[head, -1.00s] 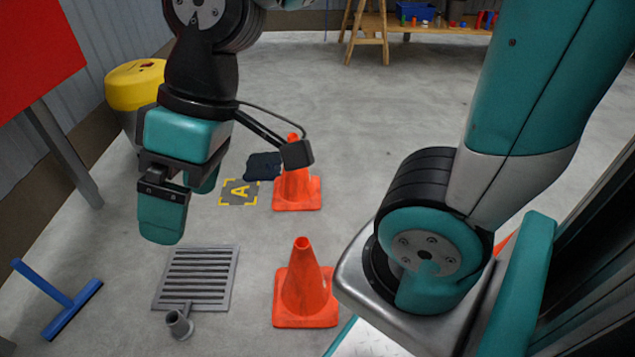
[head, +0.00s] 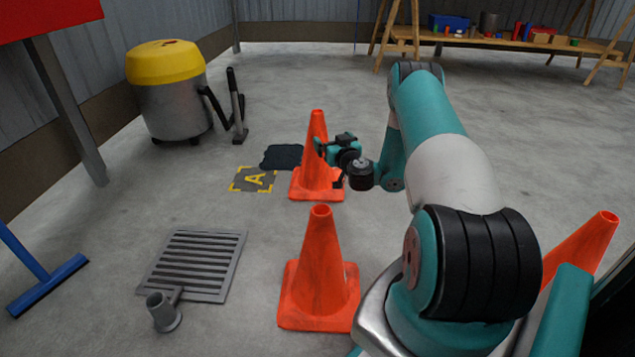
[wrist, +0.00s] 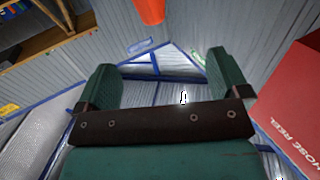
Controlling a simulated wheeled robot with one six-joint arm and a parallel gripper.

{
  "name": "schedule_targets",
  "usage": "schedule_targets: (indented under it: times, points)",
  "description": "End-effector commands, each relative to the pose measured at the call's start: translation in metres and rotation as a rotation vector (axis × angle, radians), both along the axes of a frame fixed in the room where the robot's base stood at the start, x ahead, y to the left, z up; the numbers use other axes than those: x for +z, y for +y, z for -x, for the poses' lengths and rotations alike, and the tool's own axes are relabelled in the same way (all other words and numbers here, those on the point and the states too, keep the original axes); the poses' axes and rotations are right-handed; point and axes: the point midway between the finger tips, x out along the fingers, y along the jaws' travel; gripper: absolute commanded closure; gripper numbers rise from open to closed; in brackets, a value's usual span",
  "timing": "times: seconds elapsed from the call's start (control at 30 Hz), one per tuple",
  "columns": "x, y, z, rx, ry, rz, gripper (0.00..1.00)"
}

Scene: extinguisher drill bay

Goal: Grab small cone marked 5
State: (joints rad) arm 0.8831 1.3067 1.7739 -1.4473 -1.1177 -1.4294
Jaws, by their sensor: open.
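No number 5 is readable on any cone. One orange cone (head: 315,125) stands beyond the drain grate, and a nearer one (head: 320,270) stands to the grate's right. A third orange cone (head: 583,250) is at the right edge, partly hidden by my arm. My gripper (head: 322,149) overlaps the right side of the far cone in the head view; I cannot tell whether they touch. In the wrist view my gripper (wrist: 163,68) is open with nothing between its two teal fingers. An orange piece (wrist: 152,10) shows at the top there, apart from the fingers.
A yellow-topped drum (head: 170,95) stands behind. A dark cloth (head: 282,156) lies by the A marking (head: 253,180). A wooden bench (head: 500,42) holds small items; open floor lies before it.

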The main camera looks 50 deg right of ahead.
Motion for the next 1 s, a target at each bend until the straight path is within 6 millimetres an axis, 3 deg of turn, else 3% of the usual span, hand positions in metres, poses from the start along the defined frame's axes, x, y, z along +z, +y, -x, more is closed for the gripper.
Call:
schedule_targets:
  times: [0.1, 0.37, 0.43, 1.0]
  points:
    - [-0.006, -0.011, 0.004, -0.039, 0.002, 0.004, 0.06]
    - [-0.003, -0.021, -0.017, -0.038, 0.001, 0.007, 0.06]
    - [-0.010, -0.025, -0.025, -0.035, 0.001, 0.009, 0.06]
    - [-0.013, -0.060, -0.095, -0.034, 0.000, 0.008, 0.06]
